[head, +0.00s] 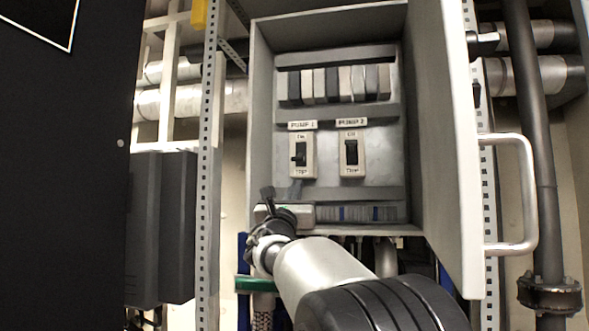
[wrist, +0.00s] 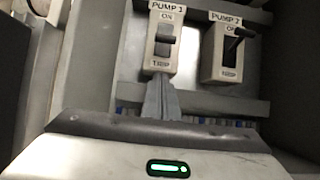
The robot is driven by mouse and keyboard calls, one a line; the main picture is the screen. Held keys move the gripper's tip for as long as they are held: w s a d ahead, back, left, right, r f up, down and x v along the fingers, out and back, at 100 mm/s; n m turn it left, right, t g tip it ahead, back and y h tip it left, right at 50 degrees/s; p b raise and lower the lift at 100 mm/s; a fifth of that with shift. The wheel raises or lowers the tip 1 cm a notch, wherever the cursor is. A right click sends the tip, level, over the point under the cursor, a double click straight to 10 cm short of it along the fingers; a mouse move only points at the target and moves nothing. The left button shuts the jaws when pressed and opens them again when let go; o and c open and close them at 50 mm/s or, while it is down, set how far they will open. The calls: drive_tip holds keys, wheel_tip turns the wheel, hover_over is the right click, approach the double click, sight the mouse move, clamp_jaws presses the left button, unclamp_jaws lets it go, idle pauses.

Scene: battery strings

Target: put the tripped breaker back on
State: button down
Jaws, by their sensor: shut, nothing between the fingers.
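The PUMP 1 breaker (head: 302,168) is on the left in the open cabinet. Its dark lever stands mid to low in the slot, between the ON and TRIP labels. In the wrist view, the PUMP 1 breaker (wrist: 163,45) shows its lever around the middle of the slot. The PUMP 2 breaker (head: 352,165), to its right, also shows in the wrist view (wrist: 228,60) with its lever up towards ON. My gripper (wrist: 160,80) is shut and empty, its tips just below the PUMP 1 TRIP label; contact cannot be told.
A row of modules (head: 340,84) sits above the breakers and a terminal strip (head: 360,213) below. The cabinet door (head: 447,130) stands open on the right, with a bar handle (head: 530,190). A perforated upright (head: 208,180) stands left of the cabinet.

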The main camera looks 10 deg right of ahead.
sight(299, 157)
drive_tip(key=shift+s+a+r+p, duration=0.15)
drive_tip(key=shift+r+p, duration=0.2)
drive_tip(key=shift+r, duration=1.85)
drive_tip(key=shift+r, duration=0.1)
